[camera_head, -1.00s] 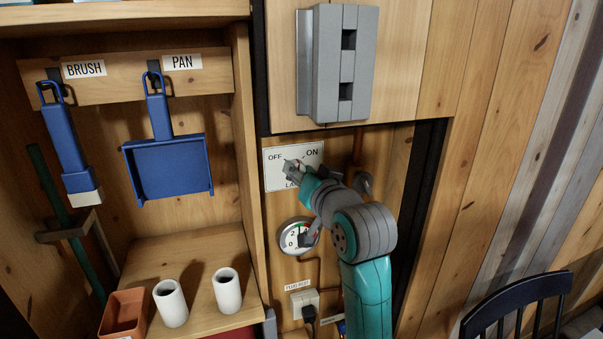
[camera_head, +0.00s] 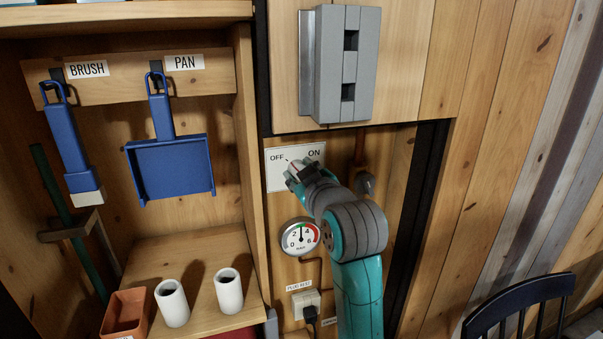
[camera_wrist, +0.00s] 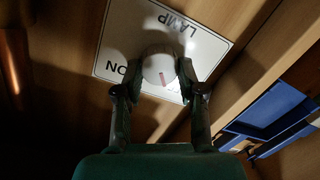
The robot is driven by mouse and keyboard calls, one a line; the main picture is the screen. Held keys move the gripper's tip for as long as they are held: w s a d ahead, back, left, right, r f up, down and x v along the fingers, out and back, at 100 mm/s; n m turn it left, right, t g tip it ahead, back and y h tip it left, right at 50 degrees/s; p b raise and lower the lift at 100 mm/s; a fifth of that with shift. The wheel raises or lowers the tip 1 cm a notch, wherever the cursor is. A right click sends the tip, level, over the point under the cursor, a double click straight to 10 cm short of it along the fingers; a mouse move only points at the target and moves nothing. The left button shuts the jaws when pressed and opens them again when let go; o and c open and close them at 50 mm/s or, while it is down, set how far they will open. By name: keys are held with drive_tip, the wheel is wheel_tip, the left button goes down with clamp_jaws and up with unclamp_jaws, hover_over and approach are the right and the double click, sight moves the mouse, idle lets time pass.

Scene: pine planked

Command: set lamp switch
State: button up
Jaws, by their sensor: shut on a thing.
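The white lamp plate (camera_head: 278,179) is on the wood wall, with OFF at its upper left and ON at its upper right. My gripper (camera_head: 298,172) covers its lower right part and hides the switch in the head view. A round white knob (camera_wrist: 158,66) with a short red mark sits between the two fingers of my gripper (camera_wrist: 160,80). The fingers are closed on its sides. I cannot tell exactly which label the mark points to.
A grey box (camera_head: 344,65) juts out above the plate. A pressure gauge (camera_head: 300,237) and a plug outlet (camera_head: 305,302) are below. At left hang a blue brush (camera_head: 66,140) and a blue pan (camera_head: 172,168). A dark chair (camera_head: 520,300) stands at lower right.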

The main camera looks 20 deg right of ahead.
drive_tip(key=shift+n, duration=0.5)
drive_tip(key=o, duration=1.1)
drive_tip(key=shift+o, duration=0.2)
drive_tip(key=shift+s, duration=0.1)
drive_tip(key=s, duration=0.7)
drive_tip(key=shift+s+r, duration=0.15)
drive_tip(key=shift+r, duration=0.15)
